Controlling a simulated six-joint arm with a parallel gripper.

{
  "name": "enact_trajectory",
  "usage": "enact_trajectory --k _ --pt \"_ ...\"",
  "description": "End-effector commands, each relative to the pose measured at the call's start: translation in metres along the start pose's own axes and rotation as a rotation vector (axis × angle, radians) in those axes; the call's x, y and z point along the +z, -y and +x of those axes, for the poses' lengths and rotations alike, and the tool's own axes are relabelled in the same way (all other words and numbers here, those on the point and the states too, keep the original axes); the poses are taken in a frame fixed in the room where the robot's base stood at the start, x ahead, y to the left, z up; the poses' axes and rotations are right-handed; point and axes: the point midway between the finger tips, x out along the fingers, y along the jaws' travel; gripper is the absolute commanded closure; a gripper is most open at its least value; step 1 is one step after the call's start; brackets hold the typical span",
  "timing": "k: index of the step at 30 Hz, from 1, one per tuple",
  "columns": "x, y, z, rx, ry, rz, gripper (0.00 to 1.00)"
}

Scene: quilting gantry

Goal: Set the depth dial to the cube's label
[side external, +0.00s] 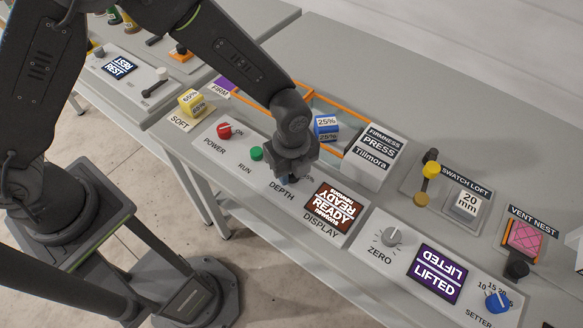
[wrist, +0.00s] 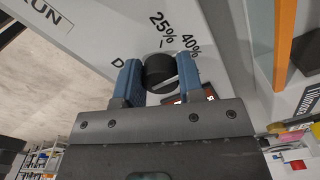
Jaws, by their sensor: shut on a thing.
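A blue cube (side external: 325,127) labelled 25% sits by the orange-edged tray in front of the FIRMNESS PRESS. A yellow cube (side external: 192,104) labelled 60% sits at the SOFT mark. My gripper (side external: 291,178) is down at the DEPTH position on the panel, and hides the dial there. In the wrist view, the black depth dial (wrist: 158,68) stands between the two blue fingers of my gripper (wrist: 159,80), which are shut on it. Marks 25% and 40% show beyond the dial. A white line shows on the dial; which mark it points to I cannot tell.
The display (side external: 333,207) reads READY. A red POWER knob (side external: 224,131) and green RUN button (side external: 256,153) are left of my gripper. The press block (side external: 367,158) stands close on the right. Farther right are the ZERO dial (side external: 391,236) and SETTER dial (side external: 496,301).

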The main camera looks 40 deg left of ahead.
Motion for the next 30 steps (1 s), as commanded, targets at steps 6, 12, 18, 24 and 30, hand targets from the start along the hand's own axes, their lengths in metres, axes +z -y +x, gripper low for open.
enact_trajectory --k 6,12,18,24,30 --pt "-0.0002 -0.0002 -0.0004 0.0 -0.001 -0.106 0.88" --pt "-0.0004 -0.0006 -0.0004 0.0 -0.001 -0.267 0.88" --pt "-0.0006 -0.001 -0.0005 0.0 -0.002 -0.441 0.88" --pt "-0.0009 -0.0013 -0.0005 -0.001 -0.002 -0.59 0.88" --pt "-0.0012 -0.0015 -0.0006 -0.001 -0.002 -0.697 0.88"
